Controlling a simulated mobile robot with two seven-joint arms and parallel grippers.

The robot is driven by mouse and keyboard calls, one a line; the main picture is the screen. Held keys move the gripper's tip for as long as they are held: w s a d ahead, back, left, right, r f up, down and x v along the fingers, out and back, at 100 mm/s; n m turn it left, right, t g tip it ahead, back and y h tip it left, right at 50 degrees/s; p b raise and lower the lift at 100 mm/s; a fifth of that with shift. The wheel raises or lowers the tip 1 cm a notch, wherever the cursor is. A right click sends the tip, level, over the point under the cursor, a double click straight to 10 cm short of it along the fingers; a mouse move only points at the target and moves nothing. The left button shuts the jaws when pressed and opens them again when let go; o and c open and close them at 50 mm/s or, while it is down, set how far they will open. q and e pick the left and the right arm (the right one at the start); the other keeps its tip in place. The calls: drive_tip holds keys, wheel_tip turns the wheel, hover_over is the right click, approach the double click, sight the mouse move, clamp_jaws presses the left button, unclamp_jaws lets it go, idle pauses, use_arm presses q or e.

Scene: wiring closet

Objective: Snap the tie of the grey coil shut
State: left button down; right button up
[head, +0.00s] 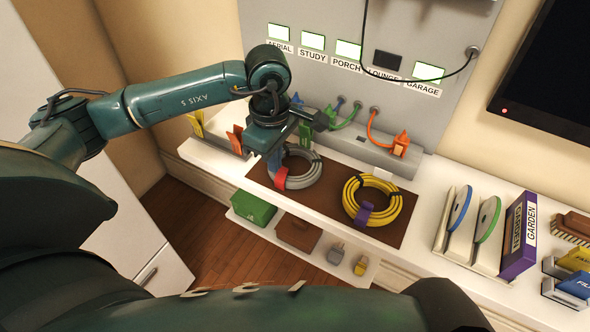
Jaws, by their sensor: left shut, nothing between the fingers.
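The grey coil (307,177) lies on the brown mat (330,206) on the white shelf. Its red tie (281,178) is at the coil's left front side; I cannot tell whether the tie is open or closed. My left gripper (274,158) is over the coil's back left edge, just behind the tie, and hides part of the coil. It points down, shut and empty. I cannot tell whether its fingertips touch the coil. My right gripper is not in view.
A yellow coil (399,211) with a purple tie (364,213) lies right of the grey coil. Behind the mat, green and orange cables (373,126) plug into a grey strip. Disc holders and a purple Garden box (519,236) stand right. A lower shelf holds a green box (253,210).

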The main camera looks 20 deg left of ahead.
use_arm(q)
drive_tip(key=shift+f, duration=0.1)
idle(0.3)
drive_tip(key=shift+w+d+f+b, duration=0.1)
drive_tip(key=shift+w+f+b, duration=0.85)
drive_tip(key=shift+b, duration=0.2)
drive_tip(key=shift+w+f+b, duration=0.25)
drive_tip(key=shift+f+b, duration=0.15)
drive_tip(key=shift+f, duration=0.05)
drive_tip(key=shift+s+r+p, duration=0.15)
drive_tip(key=shift+r+p, duration=0.85)
drive_tip(key=shift+r, duration=0.8)
drive_tip(key=shift+s+r+p, duration=0.15)
drive_tip(key=shift+r+p, duration=0.8)
drive_tip(key=shift+r, duration=0.8)
